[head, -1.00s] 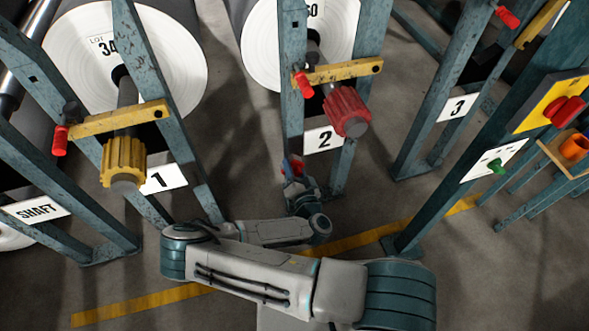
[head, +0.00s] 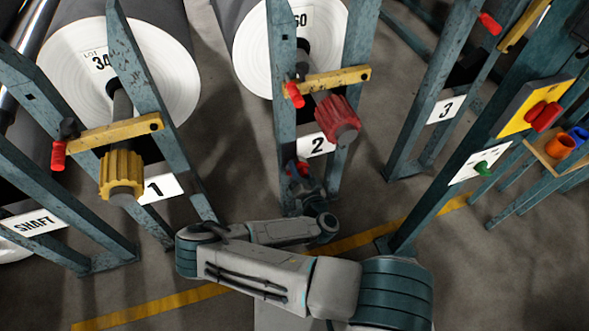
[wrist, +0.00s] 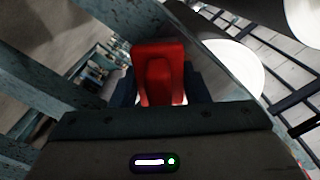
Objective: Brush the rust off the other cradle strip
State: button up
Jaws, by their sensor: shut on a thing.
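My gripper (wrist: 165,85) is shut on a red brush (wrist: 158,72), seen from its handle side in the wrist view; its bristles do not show. In the head view my gripper (head: 302,178) is low at stand 2 (head: 284,120), between its two posts, below the yellow bar, with a bit of red showing. No cradle strip or rust can be made out clearly; posts and my own arm block the view there. I cannot tell whether the brush touches anything.
Stand 1 (head: 140,80) with a yellow knob (head: 121,172) is to the left. A dark red knob (head: 338,120) juts out above my gripper. Stand 3 (head: 425,100) and a bench with an orange cup (head: 560,146) are on the right. Open floor lies between stands 2 and 3.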

aim_at(283, 165)
jog(key=shift+w+r+p, duration=0.1)
jog(key=shift+r+p, duration=0.05)
jog(key=shift+p, duration=0.25)
jog(key=shift+a, duration=0.1)
jog(key=shift+s+a+p, duration=0.2)
jog(key=shift+a+p, duration=0.15)
jog(key=shift+a, duration=0.95)
jog(key=shift+s+a, duration=0.15)
jog(key=shift+a, duration=0.65)
jog(key=shift+c, duration=0.9)
